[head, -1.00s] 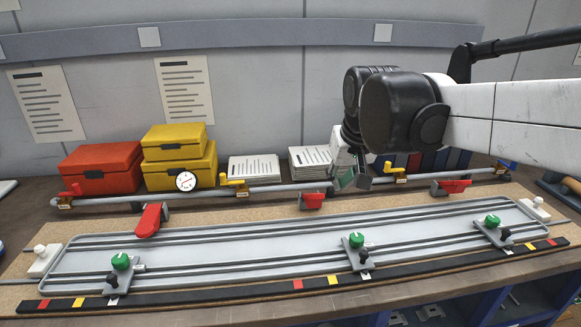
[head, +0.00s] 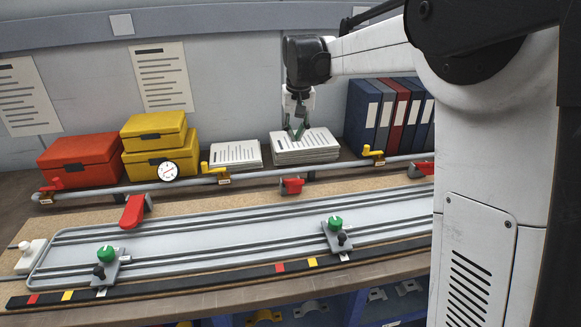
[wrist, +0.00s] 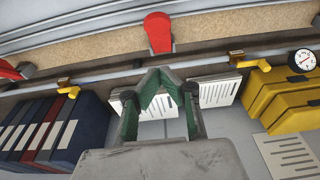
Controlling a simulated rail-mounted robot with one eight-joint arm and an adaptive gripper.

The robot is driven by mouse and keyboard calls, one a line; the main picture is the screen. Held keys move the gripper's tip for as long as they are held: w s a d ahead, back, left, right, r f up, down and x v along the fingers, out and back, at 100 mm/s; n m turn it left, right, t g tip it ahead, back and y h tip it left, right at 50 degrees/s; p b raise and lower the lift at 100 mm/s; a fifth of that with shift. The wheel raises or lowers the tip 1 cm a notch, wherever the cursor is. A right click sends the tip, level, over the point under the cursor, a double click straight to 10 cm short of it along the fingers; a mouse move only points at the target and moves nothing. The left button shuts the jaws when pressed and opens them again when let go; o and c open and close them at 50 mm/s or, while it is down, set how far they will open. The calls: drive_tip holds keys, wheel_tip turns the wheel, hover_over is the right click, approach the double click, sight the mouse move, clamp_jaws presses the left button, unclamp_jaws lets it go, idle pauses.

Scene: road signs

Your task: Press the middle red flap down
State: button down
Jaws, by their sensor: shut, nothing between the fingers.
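My gripper (head: 298,138) is shut and empty, pointing down. In the head view it appears above the middle flap, in front of the paper stack; I cannot tell the exact gap. In the wrist view the middle flap (wrist: 158,33) lies beyond the fingertips (wrist: 158,74), apart from them. The right flap (wrist: 8,70) shows at the left edge there.
The grey pipe (head: 255,175) carries yellow valve handles (head: 215,171) and a gauge (head: 168,171). Yellow cases (head: 160,157), a red case (head: 80,160), papers (head: 305,147) and binders (head: 388,118) stand behind it. Green knobs (head: 335,223) sit on the tray (head: 210,237).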

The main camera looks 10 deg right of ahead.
drive_tip(key=shift+w+f, duration=0.3)
drive_tip(key=shift+w, duration=0.25)
hover_over(293, 186)
drive_tip(key=w+d, duration=0.1)
drive_tip(key=w, duration=0.3)
drive_tip(key=f, duration=0.8)
drive_tip(key=shift+s+f+p, duration=0.2)
drive_tip(key=shift+f+p, duration=0.15)
drive_tip(key=shift+f, duration=0.05)
drive_tip(key=f, duration=0.1)
drive_tip(key=s+f, duration=0.1)
drive_tip(key=f, duration=0.1)
drive_tip(key=shift+s, duration=0.25)
drive_tip(key=shift+s+f, duration=0.4)
drive_tip(key=shift+f, duration=0.2)
drive_tip(key=shift+a+f, duration=0.1)
drive_tip(key=shift+a, duration=0.05)
